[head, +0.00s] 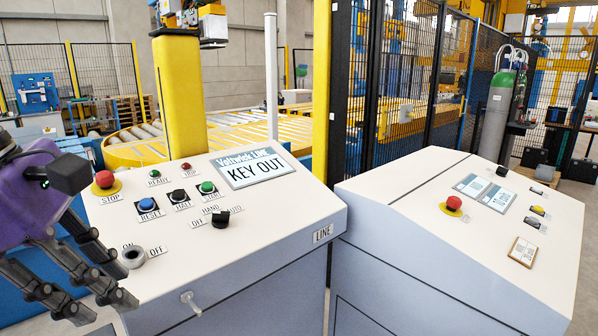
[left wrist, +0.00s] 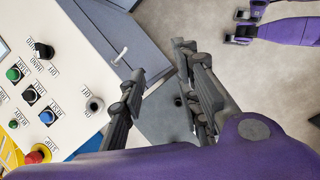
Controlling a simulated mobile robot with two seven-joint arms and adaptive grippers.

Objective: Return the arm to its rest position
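My left gripper (head: 106,291) hangs at the lower left of the head view, beside the front left edge of the left control console (head: 255,238). Its two dark fingers are apart, and nothing shows between them in the left wrist view (left wrist: 160,62). The ON/OFF key switch (head: 132,255) is a round grey ring close to the fingers; it also shows in the left wrist view (left wrist: 95,105). I see no key in it. The console's display (head: 252,168) reads KEY OUT.
A red stop button (head: 104,179), a black selector knob (head: 220,218) and several coloured buttons stand up from the panel. A second console (head: 450,225) stands to the right. Behind are a yellow post (head: 180,95) and a roller conveyor (head: 135,138). Open floor (left wrist: 285,70) shows beyond the gripper.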

